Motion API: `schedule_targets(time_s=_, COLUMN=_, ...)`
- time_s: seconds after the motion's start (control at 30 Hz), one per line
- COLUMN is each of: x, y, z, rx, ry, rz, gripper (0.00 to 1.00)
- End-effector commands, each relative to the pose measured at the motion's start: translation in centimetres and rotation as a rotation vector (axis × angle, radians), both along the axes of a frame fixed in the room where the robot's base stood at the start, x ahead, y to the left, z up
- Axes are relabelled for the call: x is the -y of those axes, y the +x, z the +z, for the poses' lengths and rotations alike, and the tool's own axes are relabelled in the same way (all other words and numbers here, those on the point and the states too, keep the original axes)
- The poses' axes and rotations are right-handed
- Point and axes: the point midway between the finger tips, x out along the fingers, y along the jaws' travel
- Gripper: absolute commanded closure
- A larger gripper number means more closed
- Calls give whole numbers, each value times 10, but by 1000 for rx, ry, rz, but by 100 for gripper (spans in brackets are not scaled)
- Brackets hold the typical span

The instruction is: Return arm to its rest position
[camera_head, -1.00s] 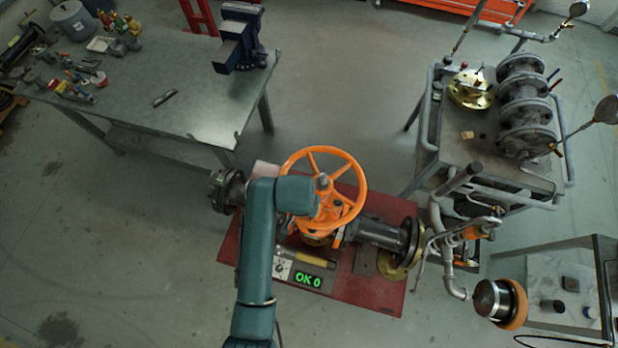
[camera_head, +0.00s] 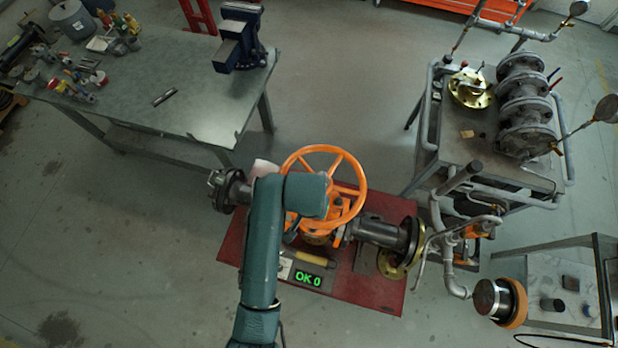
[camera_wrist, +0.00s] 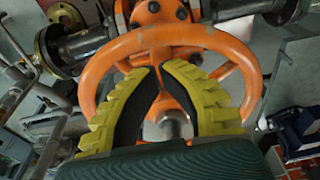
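The gate valve's orange handwheel (camera_head: 352,165) stands over a red base plate (camera_head: 370,290) in the head view, partly covered by my green arm. In the wrist view the handwheel (camera_wrist: 100,62) fills the upper middle, with its hub and grey stem (camera_wrist: 168,127) seen behind and between my fingers. My gripper (camera_wrist: 159,68) has yellow ribbed fingers with black pads. Their tips come nearly together and hold nothing. The fingers lie in front of the wheel from the wrist camera; whether they touch it I cannot tell.
A workbench (camera_head: 200,110) with a blue vise (camera_head: 238,40) stands upper left. A pipe-and-flange cart (camera_head: 465,150) stands at right, a small table (camera_head: 560,275) at lower right.

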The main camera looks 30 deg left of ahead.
Motion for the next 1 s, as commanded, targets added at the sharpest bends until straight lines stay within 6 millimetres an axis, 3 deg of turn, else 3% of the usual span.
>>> schedule_targets(time_s=0.3, x=-1, y=2, z=34, rx=6, ry=3, rz=0, gripper=100)
schedule_targets(time_s=0.7, x=-1, y=2, z=37, rx=6, ry=3, rz=0, gripper=100)
schedule_targets(time_s=0.87, x=31, y=24, z=48, rx=35, ry=13, rz=-89, gripper=100)
schedule_targets(time_s=1.0, x=75, y=68, z=101, rx=226, ry=79, rz=-208, gripper=100)
